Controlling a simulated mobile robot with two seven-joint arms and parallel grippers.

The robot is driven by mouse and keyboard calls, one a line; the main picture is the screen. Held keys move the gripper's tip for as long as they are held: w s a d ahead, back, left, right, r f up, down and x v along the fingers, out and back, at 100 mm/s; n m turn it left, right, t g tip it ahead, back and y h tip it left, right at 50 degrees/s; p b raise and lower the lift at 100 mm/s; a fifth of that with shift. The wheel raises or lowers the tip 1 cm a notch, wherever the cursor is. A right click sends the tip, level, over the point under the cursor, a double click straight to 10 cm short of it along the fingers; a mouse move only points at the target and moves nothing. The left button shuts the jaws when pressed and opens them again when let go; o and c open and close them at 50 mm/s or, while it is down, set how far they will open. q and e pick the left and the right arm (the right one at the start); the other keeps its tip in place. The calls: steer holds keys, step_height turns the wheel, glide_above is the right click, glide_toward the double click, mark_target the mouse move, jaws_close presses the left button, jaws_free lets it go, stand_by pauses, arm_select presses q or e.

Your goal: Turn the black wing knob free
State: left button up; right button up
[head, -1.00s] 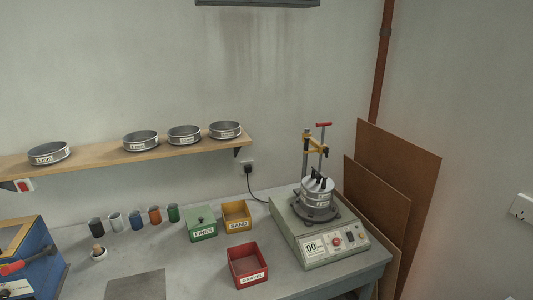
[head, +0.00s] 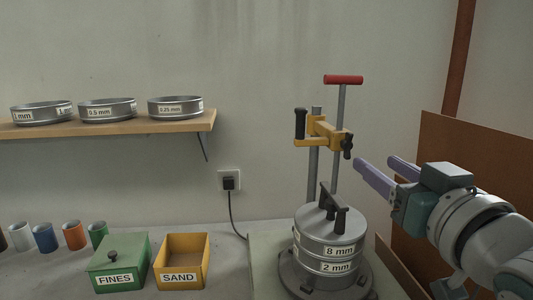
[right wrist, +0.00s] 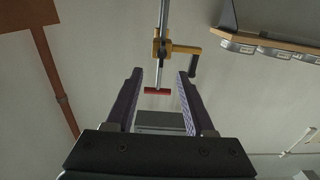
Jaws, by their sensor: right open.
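The black wing knob (head: 348,146) is on the right side of the yellow clamp (head: 322,130), on the upright post of the sieve shaker. My right gripper (head: 376,162) is open and empty, just right of the knob and slightly lower, its purple fingers pointing toward the post. In the right wrist view, the yellow clamp (right wrist: 160,46) and the red T-handle (right wrist: 157,91) appear between or beyond the open fingers (right wrist: 158,74). I cannot clearly make out the wing knob there. My left gripper is not in view.
A sieve stack (head: 327,246) with a black-handled lid stands below the clamp. A red T-handle (head: 343,80) tops the rod above, and a black grip (head: 300,124) is on the clamp's left. Brown boards (head: 475,150) lean at the right. Green FINES (head: 119,264) and yellow SAND (head: 182,262) boxes stand left.

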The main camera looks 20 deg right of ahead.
mark_target(350, 146)
steer(key=x, duration=0.4)
steer(key=p+x, duration=0.1)
steer(key=x, duration=0.4)
steer(key=shift+w+a, duration=0.15)
steer(key=shift+a, duration=0.05)
jaws_close()
